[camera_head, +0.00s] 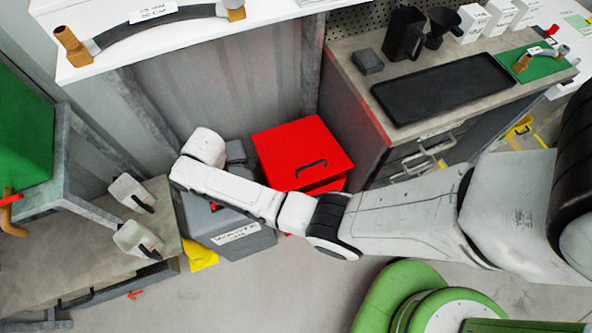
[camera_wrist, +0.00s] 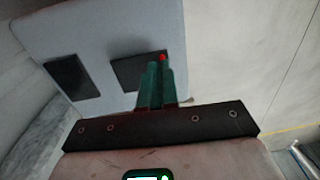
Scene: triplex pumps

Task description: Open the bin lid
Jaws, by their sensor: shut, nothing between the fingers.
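A red box-shaped bin (camera_head: 290,140) with a black handle on its flat red lid stands on the floor near the middle of the head view. Its lid looks closed, and my arm covers part of its lower front. A grey labelled container (camera_head: 240,243) stands to its left, partly under my arm. I cannot tell for sure which one the task means. My gripper (camera_wrist: 157,82) shows in the wrist view with its teal fingers shut and empty. Its tips lie in front of a pale grey panel (camera_wrist: 115,30) with two dark rectangles and a red dot. Contact cannot be told.
A workbench (camera_head: 350,50) with a black tray (camera_head: 443,88) stands at the back right. A low table (camera_head: 85,255) with white containers (camera_head: 137,240) is at left. A green round-edged object (camera_head: 395,290) is at the bottom. Grey floor is clear at lower left centre.

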